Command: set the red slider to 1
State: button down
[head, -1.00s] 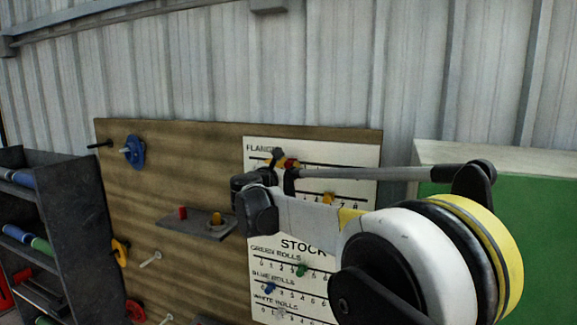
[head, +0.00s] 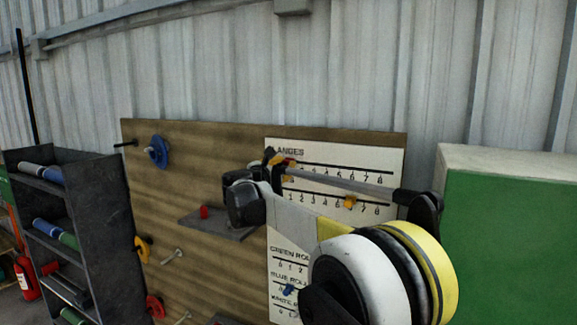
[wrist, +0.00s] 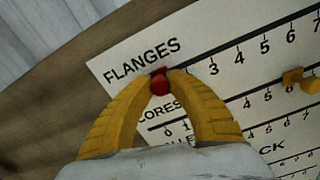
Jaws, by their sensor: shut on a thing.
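The red slider (wrist: 160,84) sits on the top scale of the white board (wrist: 130,55), marked FLANGES. My gripper (wrist: 160,76) is shut on it, a yellow finger on each side. In the wrist view the slider is left of the 3, by about two number spaces. The numbers directly below it are hidden by my fingers, so I cannot read its exact mark. In the head view the red slider (head: 290,162) shows small at the left end of the top scale, partly covered by my gripper (head: 275,158).
A yellow slider (head: 350,201) sits on the scale below, and a blue slider (head: 288,290) lower down. A dark shelf (head: 215,222) with a red piece (head: 204,212) juts from the wooden board (head: 200,160) left of my arm. A green cabinet (head: 510,230) stands at right.

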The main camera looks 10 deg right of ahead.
jog(key=c, duration=1.2)
grip_release()
jog(key=shift+c, duration=0.2)
jog(key=v, duration=1.2)
jog(key=shift+d, duration=0.15)
jog(key=s+d+f+m+g+y+b, duration=0.1)
jog(key=s+d+f+m+g+b, duration=0.1)
jog(key=s+d+f+m+b, duration=0.45)
jog(key=s+d+f+m+g+y+b, duration=0.15)
jog(key=s+d+f+b, duration=0.4)
jog(key=f, duration=0.75)
jog(key=s+d+f+m+g+y+b, duration=0.1)
jog(key=s+d+f+m+g+b, duration=0.25)
jog(key=s+f+b, duration=0.55)
jog(key=s+f+m+y+b, duration=0.2)
jog(key=s+f+m+b, duration=0.3)
jog(key=f, duration=0.6)
jog(key=s+a+f+m+y+b, duration=0.1)
jog(key=s+f+m+b, duration=0.3)
jog(key=s+f, duration=0.5)
jog(key=s+a+f+m+y+b, duration=0.1)
jog(key=s+f+m+y+b, duration=0.2)
jog(key=f, duration=1.1)
jog(key=s+m+b, duration=0.2)
jog(key=s+b, duration=0.2)
jog(key=shift+s+a+f+m+g, duration=0.15)
jog(key=shift+a+f+m+g, duration=0.05)
jog(key=shift+m+g, duration=0.2)
